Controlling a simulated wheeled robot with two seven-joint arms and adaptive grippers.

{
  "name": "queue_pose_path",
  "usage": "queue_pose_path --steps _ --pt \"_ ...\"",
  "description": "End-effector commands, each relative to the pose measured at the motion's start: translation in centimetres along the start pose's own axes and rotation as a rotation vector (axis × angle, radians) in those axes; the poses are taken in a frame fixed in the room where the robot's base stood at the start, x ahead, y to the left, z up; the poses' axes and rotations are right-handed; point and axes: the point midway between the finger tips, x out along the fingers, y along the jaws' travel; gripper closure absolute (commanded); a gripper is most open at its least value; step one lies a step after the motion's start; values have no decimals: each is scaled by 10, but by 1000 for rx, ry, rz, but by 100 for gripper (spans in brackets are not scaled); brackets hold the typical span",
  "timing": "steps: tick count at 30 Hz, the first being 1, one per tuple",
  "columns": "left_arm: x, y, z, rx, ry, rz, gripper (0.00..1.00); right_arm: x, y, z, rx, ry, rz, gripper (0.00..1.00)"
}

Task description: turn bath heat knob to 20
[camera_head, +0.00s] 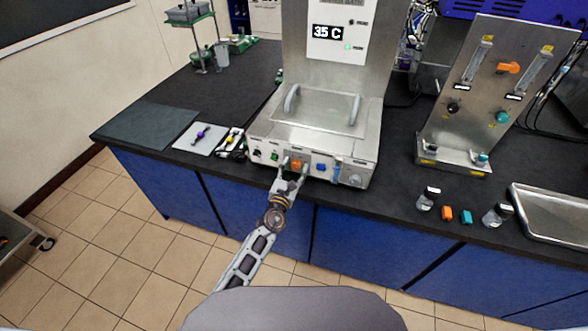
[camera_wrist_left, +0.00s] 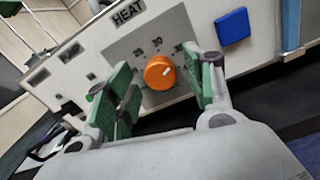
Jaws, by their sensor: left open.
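The orange heat knob (camera_wrist_left: 160,72) sits on the bath's front panel under the HEAT label (camera_wrist_left: 128,13). Scale numbers around 25, 30 and 35 show above it. A pale mark on the knob points toward the right, near the 35 side. My left gripper (camera_head: 293,168) is open at the front panel, with green-padded fingers on either side of the knob; I cannot tell whether they touch it. In the head view the knob (camera_head: 296,164) shows between the fingertips. The bath display (camera_head: 328,32) reads 35 C. My right gripper is not in view.
A blue square button (camera_wrist_left: 232,26) is right of the knob. The bath (camera_head: 320,130) stands near the bench's front edge. Small tools lie on a pale mat (camera_head: 190,145) at left. Bottles (camera_head: 428,198) and a metal tray (camera_head: 555,212) are at right.

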Motion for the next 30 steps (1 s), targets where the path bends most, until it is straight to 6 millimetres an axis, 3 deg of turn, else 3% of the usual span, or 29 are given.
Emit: queue_pose_path --steps 13,23,30 --pt "4 0 0 0 0 0 48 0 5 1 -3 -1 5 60" --pt "4 0 0 0 0 0 91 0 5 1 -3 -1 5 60" --pt "4 0 0 -8 0 0 93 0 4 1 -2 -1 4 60"
